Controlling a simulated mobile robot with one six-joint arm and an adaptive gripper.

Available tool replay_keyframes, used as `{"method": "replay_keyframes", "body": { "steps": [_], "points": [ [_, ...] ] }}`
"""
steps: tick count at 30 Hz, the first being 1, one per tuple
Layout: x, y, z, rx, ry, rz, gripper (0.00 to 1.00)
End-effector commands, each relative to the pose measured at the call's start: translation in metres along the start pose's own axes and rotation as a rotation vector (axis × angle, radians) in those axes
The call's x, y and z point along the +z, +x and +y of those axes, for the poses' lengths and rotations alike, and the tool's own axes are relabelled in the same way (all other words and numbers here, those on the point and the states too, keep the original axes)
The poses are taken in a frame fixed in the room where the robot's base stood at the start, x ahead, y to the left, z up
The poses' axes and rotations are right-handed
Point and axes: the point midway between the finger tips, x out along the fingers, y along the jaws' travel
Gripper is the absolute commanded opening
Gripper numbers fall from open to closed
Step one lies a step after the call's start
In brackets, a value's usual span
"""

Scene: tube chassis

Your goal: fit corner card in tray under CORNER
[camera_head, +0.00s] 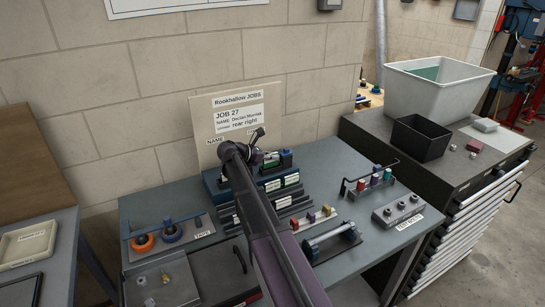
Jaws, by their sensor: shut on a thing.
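The job board (202,120) stands upright at the back of the bench. Its white job sheet (238,117) reads JOB 27, with a name line and a corner line reading rear right. A NAME label (212,148) shows at the board's lower left. My gripper (256,138) is in front of the board's lower right part. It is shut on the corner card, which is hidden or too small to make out. My wrist and arm cover the spot where the CORNER label and its tray would show, so I cannot tell whether the card touches the tray.
Below the board, a stepped dark rack (222,191) holds several labelled coloured pieces. A TAPE holder (171,236) with an orange and a blue roll is at left. A TEST BOLTS block (398,211) is at right. A black bin (419,140) stands on the right-hand cabinet.

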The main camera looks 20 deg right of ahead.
Motion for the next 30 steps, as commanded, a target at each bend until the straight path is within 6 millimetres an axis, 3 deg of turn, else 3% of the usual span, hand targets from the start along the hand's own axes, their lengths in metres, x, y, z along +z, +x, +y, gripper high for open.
{"method": "replay_keyframes", "body": {
  "steps": [9,21,22,25,26,30],
  "points": [
    [0.012,-0.005,0.0,0.0,0.0,0.0,0.0],
    [0.013,-0.005,0.0,0.0,0.0,0.0,0.0],
    [0.013,-0.005,0.0,0.0,0.0,0.0,0.19],
    [0.013,-0.005,0.0,0.0,0.0,0.0,0.48],
    [0.013,-0.005,0.0,0.0,0.0,0.0,0.53],
    [0.013,-0.005,0.0,0.0,0.0,0.0,0.53]
  ]
}}
